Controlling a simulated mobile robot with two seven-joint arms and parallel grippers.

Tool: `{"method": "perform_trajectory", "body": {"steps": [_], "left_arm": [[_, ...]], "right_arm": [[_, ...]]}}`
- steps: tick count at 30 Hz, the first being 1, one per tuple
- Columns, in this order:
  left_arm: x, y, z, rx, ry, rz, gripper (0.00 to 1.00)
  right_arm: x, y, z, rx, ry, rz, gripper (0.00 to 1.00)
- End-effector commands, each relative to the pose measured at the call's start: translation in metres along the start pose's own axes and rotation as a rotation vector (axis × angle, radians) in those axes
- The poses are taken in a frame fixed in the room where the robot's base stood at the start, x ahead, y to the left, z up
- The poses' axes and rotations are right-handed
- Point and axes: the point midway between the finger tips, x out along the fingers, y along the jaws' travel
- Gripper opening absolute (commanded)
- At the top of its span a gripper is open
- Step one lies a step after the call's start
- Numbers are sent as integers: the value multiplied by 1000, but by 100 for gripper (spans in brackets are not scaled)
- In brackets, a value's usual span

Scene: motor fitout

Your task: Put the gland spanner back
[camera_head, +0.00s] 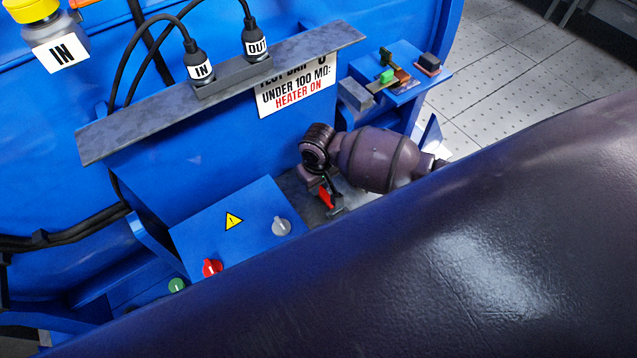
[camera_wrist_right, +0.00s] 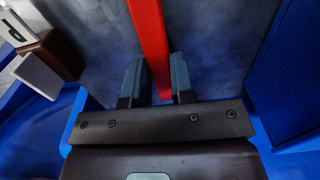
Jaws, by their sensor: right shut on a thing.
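The gland spanner shows as a red bar (camera_wrist_right: 149,35) in the right wrist view, running up from between the fingers. In the head view a small red part of it (camera_head: 326,198) shows at my right gripper (camera_head: 331,196). My right gripper (camera_wrist_right: 156,80) is shut on the spanner, one dark finger on each side of the bar. A grey metal surface lies behind the spanner in the wrist view. My left gripper is not in view.
A blue control box (camera_head: 245,232) with knobs stands left of the right gripper. Behind is a grey shelf (camera_head: 130,135) with two cable plugs and a sign (camera_head: 297,90). A blue stand (camera_head: 425,62) with small parts is at the upper right. My dark arm covers the lower right.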

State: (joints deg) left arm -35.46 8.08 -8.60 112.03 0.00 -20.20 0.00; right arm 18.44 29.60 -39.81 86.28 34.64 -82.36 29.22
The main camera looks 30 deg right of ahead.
Motion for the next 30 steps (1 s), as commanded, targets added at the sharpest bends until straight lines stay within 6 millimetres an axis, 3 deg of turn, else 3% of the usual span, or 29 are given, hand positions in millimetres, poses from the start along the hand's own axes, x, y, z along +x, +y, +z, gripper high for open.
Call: {"method": "perform_trajectory", "body": {"steps": [11,12,16,26,30], "left_arm": [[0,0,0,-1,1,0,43],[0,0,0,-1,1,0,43],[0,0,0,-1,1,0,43],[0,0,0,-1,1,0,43],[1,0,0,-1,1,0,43]], "right_arm": [[6,0,0,-1,1,1,0],[6,0,0,-1,1,1,27],[6,0,0,-1,1,1,47],[4,0,0,-1,2,0,48],[-8,0,-1,-2,3,0,48]]}}
